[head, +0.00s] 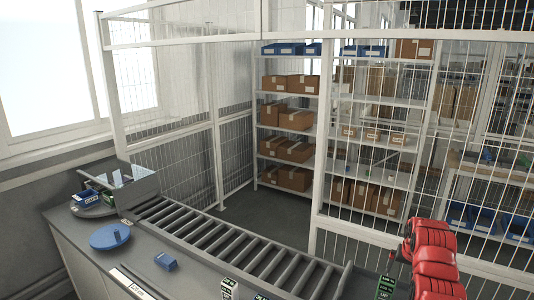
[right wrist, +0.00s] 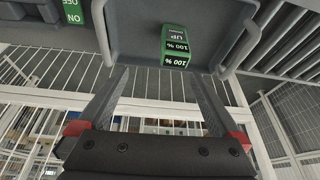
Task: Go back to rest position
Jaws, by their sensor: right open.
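My right arm, with red padded covers, rises at the lower right of the head view. Its gripper (right wrist: 160,95) shows best in the right wrist view, with two dark fingers spread wide and nothing between them. Past the fingertips is a green box (right wrist: 176,42) marked "UP" and "100 %", apart from the fingers, against a grey tray-like surface (right wrist: 140,30). A green and black labelled box (head: 385,287) also shows beside the red arm in the head view. My left gripper is in neither view.
A roller conveyor (head: 225,240) crosses the grey bench. A blue round dish (head: 110,237), a small blue box (head: 165,262) and a white labelled box (head: 228,288) stand near it. A white wire fence (head: 375,150) stands behind, with shelves of cartons (head: 290,118) beyond.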

